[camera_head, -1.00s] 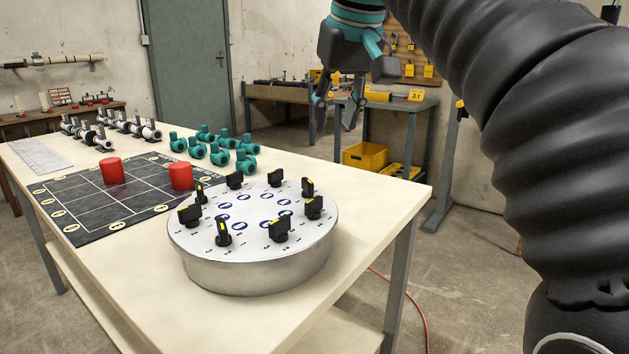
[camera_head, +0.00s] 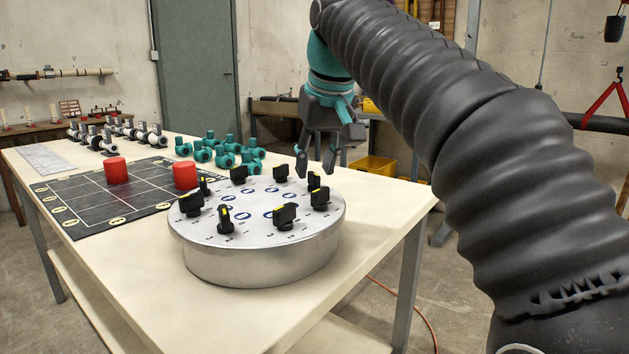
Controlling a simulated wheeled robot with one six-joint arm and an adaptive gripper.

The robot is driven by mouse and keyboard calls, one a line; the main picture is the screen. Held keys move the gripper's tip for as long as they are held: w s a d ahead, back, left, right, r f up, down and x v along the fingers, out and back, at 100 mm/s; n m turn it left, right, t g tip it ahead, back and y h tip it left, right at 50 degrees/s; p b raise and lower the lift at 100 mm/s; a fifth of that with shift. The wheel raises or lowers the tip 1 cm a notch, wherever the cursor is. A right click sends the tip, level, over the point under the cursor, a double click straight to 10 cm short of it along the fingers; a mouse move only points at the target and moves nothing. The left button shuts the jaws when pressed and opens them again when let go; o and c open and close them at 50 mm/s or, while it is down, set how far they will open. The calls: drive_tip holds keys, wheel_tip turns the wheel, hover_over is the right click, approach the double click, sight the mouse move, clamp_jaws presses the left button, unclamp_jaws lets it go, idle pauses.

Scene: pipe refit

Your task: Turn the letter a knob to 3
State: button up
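A round silver knob panel (camera_head: 262,262) stands on the table. Several black knobs with yellow marks ring its top, among them a front-left knob (camera_head: 225,219), a front-right knob (camera_head: 285,214) and a right-hand knob (camera_head: 319,198). Small blue labels sit inside the ring, but their letters are too small to read, so I cannot tell which knob is letter a. My gripper (camera_head: 316,171) points down above the right rear part of the panel, close to the knobs there. Its two dark fingers are apart with nothing seen between them.
Two red cylinders, left (camera_head: 116,170) and right (camera_head: 185,175), stand on a black grid mat (camera_head: 95,205) left of the panel. Several teal pipe fittings (camera_head: 225,160) lie behind the panel. White pipe parts (camera_head: 108,138) lie at the far left. The table's front right (camera_head: 385,215) is clear.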

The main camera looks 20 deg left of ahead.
drive_tip(key=shift+x, duration=1.05)
clamp_jaws()
